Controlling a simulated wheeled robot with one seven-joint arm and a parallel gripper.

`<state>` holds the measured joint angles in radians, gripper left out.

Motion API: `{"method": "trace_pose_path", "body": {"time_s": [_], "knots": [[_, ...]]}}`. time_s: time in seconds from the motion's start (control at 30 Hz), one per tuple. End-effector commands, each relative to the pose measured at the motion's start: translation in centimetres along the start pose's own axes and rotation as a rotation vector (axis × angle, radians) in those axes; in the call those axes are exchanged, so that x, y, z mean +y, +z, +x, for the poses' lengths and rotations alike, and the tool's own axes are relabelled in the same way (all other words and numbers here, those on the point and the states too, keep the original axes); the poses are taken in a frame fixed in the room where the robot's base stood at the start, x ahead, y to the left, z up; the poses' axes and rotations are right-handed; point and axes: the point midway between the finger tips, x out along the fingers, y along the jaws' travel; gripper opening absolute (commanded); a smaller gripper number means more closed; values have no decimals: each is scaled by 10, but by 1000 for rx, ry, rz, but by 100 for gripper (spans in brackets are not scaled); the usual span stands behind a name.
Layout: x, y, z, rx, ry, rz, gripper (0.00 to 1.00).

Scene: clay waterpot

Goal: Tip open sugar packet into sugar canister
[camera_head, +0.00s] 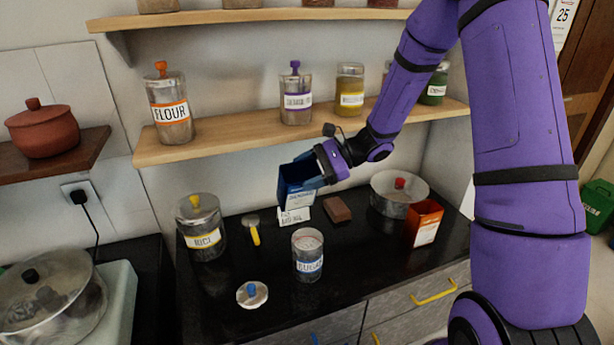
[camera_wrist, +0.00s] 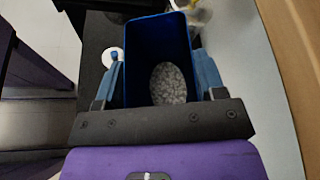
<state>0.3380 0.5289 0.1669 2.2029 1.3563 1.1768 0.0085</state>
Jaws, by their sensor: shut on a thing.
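The blue sugar packet (camera_head: 297,186) is held by my gripper (camera_head: 318,168) above the counter, behind and a little above the sugar canister. In the wrist view the packet (camera_wrist: 135,60) is open at the top, with white grainy sugar (camera_wrist: 168,84) inside. The gripper's fingers (camera_wrist: 158,80) close on its two sides. The glass sugar canister (camera_head: 308,262) with a blue-lettered label stands upright and lidless on the black counter. A round lid with a blue knob (camera_head: 252,294) lies on the counter to its left.
A rice canister (camera_head: 203,232) and a yellow-handled tool (camera_head: 254,232) stand left of the canister. A white label card (camera_head: 293,216), a brown block (camera_head: 337,209), a pot (camera_head: 400,196) and an orange box (camera_head: 425,222) are behind and right. A wooden shelf (camera_head: 230,140) with jars hangs above.

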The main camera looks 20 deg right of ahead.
Motion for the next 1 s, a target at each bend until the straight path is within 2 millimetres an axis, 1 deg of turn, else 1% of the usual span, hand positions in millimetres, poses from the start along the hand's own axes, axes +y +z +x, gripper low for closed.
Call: {"method": "trace_pose_path", "body": {"time_s": [0.17, 0.6, 1.0], "knots": [[0, 0, 0, 0, -1, -1, 7], [-12, 24, -10, 0, 78, 184, 7], [-13, 27, -12, 0, 89, 215, 7]]}}
